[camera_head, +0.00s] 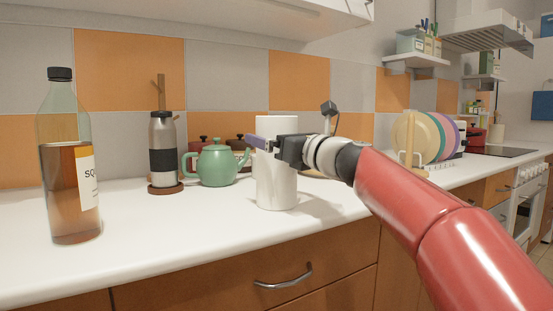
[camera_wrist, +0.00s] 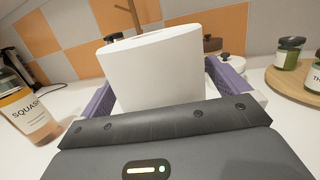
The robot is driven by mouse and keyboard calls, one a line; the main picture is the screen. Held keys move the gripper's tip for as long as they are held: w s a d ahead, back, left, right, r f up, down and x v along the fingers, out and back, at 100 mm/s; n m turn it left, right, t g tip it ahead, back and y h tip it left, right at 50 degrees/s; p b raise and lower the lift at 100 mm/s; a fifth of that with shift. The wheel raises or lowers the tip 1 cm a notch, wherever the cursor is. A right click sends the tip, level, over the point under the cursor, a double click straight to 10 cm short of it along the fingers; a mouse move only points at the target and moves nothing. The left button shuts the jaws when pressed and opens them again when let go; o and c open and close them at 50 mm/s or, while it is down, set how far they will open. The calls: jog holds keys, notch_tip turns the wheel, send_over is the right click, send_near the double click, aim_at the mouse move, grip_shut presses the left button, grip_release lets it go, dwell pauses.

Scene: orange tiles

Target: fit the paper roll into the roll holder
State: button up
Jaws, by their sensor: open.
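The white paper roll (camera_head: 277,185) stands upright on the counter, in front of the teapot's right side. My gripper (camera_head: 264,143) is at its upper part, coming from the right. In the wrist view, the roll (camera_wrist: 155,75) stands between the two purple fingers of my gripper (camera_wrist: 166,88), which are spread apart on either side of it. Whether a finger touches it is unclear. A pale wooden upright post (camera_head: 408,145) in front of the plates looks like the roll holder. It holds no roll, and my arm hides part of the counter near it.
A squash bottle (camera_head: 70,170) stands at the left. A silver and black flask (camera_head: 162,150), a green teapot (camera_head: 216,165) and red pots stand behind the roll. Colored plates (camera_head: 435,137) stand at the right. The front of the white counter (camera_head: 190,235) is clear.

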jog(key=c, duration=1.3)
